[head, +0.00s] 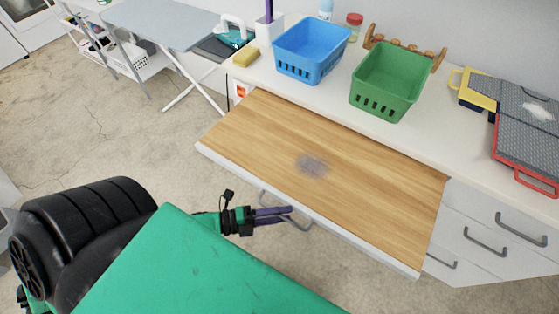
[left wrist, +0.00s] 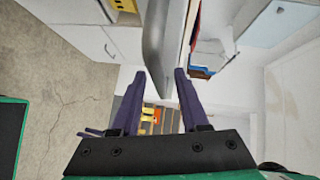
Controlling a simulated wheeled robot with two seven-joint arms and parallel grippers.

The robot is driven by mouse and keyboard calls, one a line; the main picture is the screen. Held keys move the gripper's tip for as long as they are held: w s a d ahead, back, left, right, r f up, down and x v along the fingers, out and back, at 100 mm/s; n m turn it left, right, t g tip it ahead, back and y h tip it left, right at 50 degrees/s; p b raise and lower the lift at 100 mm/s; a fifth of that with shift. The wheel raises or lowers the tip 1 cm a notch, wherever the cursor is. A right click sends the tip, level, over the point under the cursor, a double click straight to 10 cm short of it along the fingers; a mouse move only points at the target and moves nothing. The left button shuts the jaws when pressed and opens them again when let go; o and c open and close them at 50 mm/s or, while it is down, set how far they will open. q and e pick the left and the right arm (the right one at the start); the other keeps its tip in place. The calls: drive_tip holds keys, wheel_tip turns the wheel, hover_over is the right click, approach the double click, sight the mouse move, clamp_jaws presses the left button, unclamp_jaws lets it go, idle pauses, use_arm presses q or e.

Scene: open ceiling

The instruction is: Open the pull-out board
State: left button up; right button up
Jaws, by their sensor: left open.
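The pull-out board (head: 370,185) is a wood-grain panel with a white front edge, and it stands well out from the white counter. A grey bar handle (head: 298,224) is on its front. My left gripper (head: 288,214), with purple fingers, is at this handle, and its fingers overlap the bar in the head view. In the left wrist view my left gripper (left wrist: 161,84) is open, with a grey bar-like shape (left wrist: 155,45) between and beyond the fingertips. Whether the fingers touch the handle I cannot tell. My right gripper does not show.
A blue basket (head: 310,55), a green basket (head: 390,85) and a yellow sponge (head: 246,57) stand on the counter (head: 340,95) behind the board. Drawers with grey handles (head: 484,240) are at the right. An ironing board (head: 165,22) stands at the back left. Bare floor (head: 110,120) lies left.

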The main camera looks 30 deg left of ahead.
use_arm(q)
drive_tip(key=b+v, duration=0.1)
drive_tip(key=v, duration=1.3)
drive_tip(key=shift+a, duration=0.2)
drive_tip(key=shift+s, duration=0.15)
